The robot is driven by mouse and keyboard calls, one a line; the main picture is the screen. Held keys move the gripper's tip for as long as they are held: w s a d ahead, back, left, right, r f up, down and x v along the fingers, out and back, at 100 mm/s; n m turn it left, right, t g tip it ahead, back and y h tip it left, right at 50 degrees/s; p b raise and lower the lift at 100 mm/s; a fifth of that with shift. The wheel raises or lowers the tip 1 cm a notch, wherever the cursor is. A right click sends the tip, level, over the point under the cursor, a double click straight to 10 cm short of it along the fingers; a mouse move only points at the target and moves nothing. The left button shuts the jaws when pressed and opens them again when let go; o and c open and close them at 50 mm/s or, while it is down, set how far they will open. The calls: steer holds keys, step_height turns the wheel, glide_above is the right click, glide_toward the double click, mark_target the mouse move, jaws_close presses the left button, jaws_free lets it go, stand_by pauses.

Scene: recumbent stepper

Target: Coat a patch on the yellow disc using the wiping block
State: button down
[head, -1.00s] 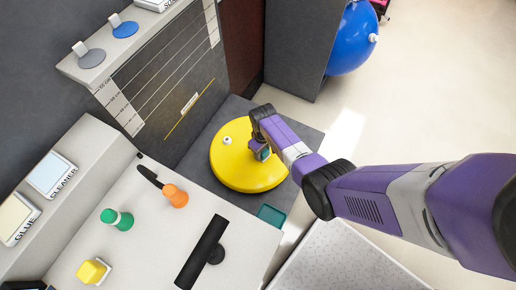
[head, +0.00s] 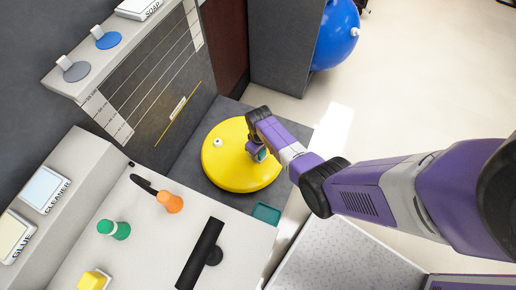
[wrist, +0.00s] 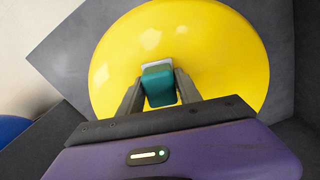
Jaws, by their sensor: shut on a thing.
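The yellow disc (head: 228,172) lies on a dark grey base in the middle of the head view, with a small white knob (head: 217,142) near its far left edge. It fills much of the wrist view (wrist: 230,60). My gripper (wrist: 157,84) is shut on the wiping block (wrist: 158,88), which is teal with a pale grey-white face at its far end. The block is over the disc's right part in the head view, where my arm hides much of it. I cannot tell whether its face touches the disc. No coated patch shows on the disc.
A teal tray (head: 266,214) sits at the base's near edge. The pale counter (head: 150,240) holds a green piece (head: 114,229), an orange-handled tool (head: 170,202), a yellow block (head: 92,281) and a black bar (head: 203,252). A grey board (head: 165,100) rises behind the disc.

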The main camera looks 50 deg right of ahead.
steer(key=shift+r, duration=0.15)
step_height(320, 180, up, 7)
steer(key=p, duration=0.7)
stand_by(0.3)
